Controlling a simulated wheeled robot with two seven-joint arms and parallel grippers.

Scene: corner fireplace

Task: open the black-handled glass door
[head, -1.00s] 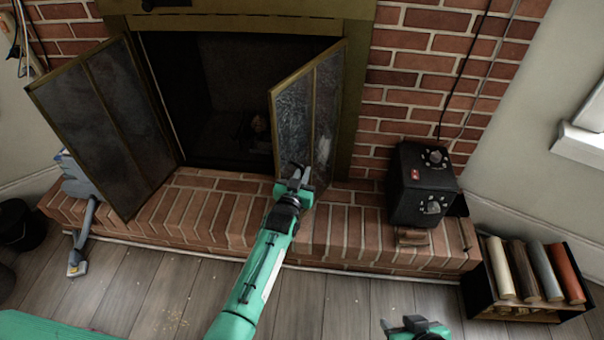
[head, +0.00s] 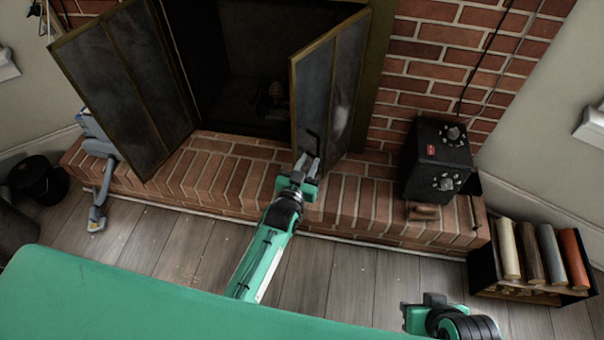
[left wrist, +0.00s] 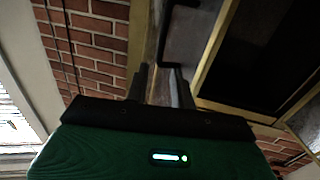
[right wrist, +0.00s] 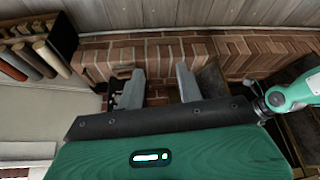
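The fireplace has two gold-framed glass doors, both standing ajar in the head view. The right door (head: 328,85) has a thin black handle (head: 313,138) low on its pane. The handle also shows in the left wrist view (left wrist: 164,45) as a bent black bar. My left gripper (head: 307,162) is at the handle's lower end, its fingers apart. In the left wrist view the bar's lower end is by the fingertips (left wrist: 160,75); I cannot tell whether they touch it. My right gripper (right wrist: 158,80) is open and empty, low at the right, away from the doors.
The left glass door (head: 125,85) swings out over the brick hearth (head: 220,175). A black box with dials (head: 437,158) stands on the hearth to the right. A rack of rolls (head: 530,270) is at the far right. A dark bucket (head: 38,182) stands at the left. The wooden floor is mostly clear.

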